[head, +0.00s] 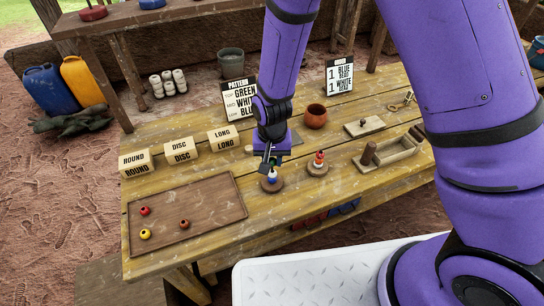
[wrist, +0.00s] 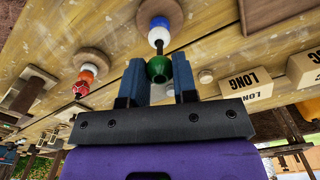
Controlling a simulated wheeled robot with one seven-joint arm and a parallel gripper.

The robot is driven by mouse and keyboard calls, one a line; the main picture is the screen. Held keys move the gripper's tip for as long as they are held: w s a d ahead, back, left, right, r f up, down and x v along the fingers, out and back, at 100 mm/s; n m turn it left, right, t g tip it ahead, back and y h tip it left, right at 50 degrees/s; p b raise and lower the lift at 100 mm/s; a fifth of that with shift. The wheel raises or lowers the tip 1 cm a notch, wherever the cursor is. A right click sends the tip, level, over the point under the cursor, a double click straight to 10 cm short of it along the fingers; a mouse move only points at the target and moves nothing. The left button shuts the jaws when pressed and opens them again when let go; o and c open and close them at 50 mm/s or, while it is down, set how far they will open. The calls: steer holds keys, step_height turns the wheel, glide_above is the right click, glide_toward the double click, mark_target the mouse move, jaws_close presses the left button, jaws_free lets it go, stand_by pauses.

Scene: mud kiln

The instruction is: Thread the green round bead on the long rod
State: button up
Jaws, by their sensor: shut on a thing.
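The green round bead (wrist: 158,69) is held between the two fingers of my gripper (wrist: 159,80), as the wrist view shows. In the head view my gripper (head: 268,162) is above the round wooden base (head: 272,185) of a dark rod, and hides most of the green bead. That rod carries a blue bead (wrist: 160,21) at the bottom and a white bead (wrist: 159,34) above it. In the wrist view the rod's bare upper part (wrist: 160,47) lines up with the green bead; I cannot tell whether its tip is inside the bead's hole.
A second rod with red, orange and white beads (head: 318,158) stands close on the right. A brown tray (head: 205,191) with red, yellow and brown beads lies left. Labelled blocks (head: 181,150), a pattern card (head: 238,101) and an orange-brown pot (head: 316,116) stand behind.

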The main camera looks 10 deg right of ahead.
steer(key=shift+f, duration=0.45)
stand_by(0.8)
steer(key=o, duration=1)
steer(key=shift+r, duration=0.1)
steer(key=shift+r, duration=3.9)
